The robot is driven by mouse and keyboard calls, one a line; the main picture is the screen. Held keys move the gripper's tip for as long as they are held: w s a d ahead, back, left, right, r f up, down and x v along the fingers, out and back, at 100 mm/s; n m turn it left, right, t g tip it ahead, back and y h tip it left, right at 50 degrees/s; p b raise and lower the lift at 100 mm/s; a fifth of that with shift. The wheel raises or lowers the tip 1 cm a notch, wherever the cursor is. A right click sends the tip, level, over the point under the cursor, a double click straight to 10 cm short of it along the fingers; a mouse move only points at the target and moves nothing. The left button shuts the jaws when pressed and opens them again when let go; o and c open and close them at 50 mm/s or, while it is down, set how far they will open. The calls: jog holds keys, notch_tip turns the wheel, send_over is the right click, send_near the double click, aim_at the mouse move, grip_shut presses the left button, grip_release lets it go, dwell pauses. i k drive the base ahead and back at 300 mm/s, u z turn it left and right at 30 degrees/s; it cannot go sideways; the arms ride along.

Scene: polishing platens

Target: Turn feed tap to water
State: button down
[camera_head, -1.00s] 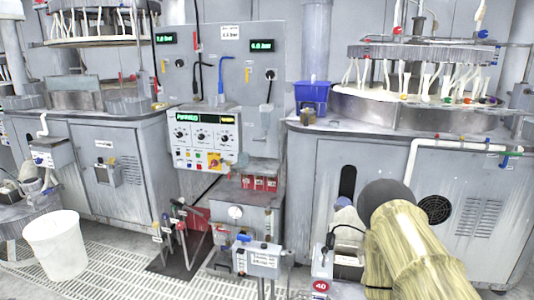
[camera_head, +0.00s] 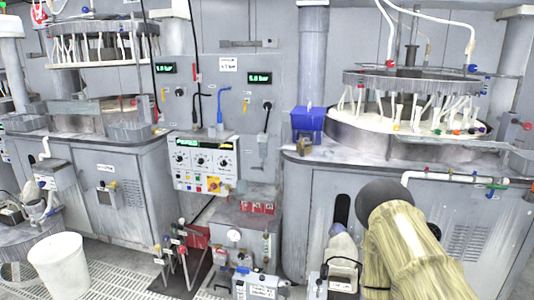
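I cannot tell for sure which fitting is the feed tap. A small grey box with a blue lever and a white label (camera_head: 262,287) stands low at the bottom centre, cut by the frame edge; the label is too small to read. A white pipe with small red, blue and green valve handles (camera_head: 458,178) runs along the front of the right polishing machine (camera_head: 315,190). My yellowish-sleeved arm with a dark round end crosses the lower right. My gripper does not show.
A grey control panel with knobs (camera_head: 204,161) stands between the two machines. A blue bin (camera_head: 308,124) sits on the right machine's left edge. Coloured levers (camera_head: 173,257) rise from a dark floor plate. A white bucket (camera_head: 60,263) stands on the grated floor at lower left.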

aim_at(500, 187)
jog(key=z, duration=0.2)
jog(key=k, duration=0.45)
jog(key=z, duration=2.15)
jog(key=i, duration=2.6)
jog(key=u, duration=1.25)
jog(key=i, duration=0.65)
jog(key=u, duration=0.05)
jog(key=k, duration=1)
jog(key=u, duration=0.35)
